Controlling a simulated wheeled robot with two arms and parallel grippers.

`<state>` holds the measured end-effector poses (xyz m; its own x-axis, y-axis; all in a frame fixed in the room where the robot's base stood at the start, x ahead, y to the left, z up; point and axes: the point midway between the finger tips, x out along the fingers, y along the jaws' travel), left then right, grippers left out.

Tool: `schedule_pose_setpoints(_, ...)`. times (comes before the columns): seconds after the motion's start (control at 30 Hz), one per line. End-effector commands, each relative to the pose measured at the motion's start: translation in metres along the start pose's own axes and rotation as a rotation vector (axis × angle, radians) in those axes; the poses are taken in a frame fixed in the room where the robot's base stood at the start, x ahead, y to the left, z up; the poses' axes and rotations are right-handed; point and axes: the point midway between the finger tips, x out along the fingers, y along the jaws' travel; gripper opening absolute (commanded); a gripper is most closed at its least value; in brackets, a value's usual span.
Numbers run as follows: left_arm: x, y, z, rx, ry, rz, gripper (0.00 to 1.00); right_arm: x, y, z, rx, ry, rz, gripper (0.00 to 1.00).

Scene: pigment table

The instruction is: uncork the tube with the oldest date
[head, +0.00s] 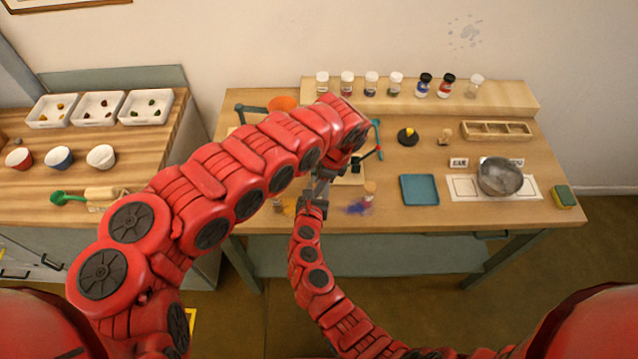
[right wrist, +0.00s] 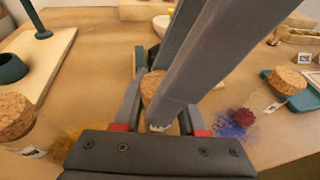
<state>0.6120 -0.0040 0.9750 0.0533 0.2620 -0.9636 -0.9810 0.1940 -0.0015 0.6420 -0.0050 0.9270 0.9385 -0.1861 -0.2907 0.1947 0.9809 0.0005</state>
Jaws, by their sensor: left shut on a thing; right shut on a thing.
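A corked tube stands between both grippers; its cork (right wrist: 151,88) and a bit of its pale lower part show in the right wrist view. My right gripper (head: 315,207) is shut on this tube, its red-padded fingers on either side. My left gripper (head: 321,184) comes down from above and is shut on the cork, its grey fingers hiding much of it. Whether the cork is still seated cannot be told. A second corked tube (head: 369,190) lies or stands to the right, by blue pigment. A third cork (right wrist: 14,115) tops a tube at the left. The dates are unreadable.
Several pigment jars (head: 396,84) line the back shelf. A blue tray (head: 419,189), a grey bowl (head: 500,177) and a sponge (head: 564,196) are on the right. A small black dish (head: 408,138) stands behind. Spilled pigment lies beside the grippers. My left arm hides the table's left part.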

Motion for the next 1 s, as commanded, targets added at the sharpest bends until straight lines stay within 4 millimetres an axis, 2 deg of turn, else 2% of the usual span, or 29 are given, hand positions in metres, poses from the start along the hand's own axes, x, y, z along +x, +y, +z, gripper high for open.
schedule_pose_setpoints(0.67,-0.0031,-0.0005,0.0008,0.000,0.000,-0.001,0.00,-0.0004,-0.0018,-0.0074,-0.001,0.015,-0.002,0.00)
schedule_pose_setpoints(1.0,-0.0117,-0.0013,0.0039,-0.002,0.001,-0.002,0.00,-0.0004,-0.0014,-0.0062,-0.001,0.012,-0.002,0.00)
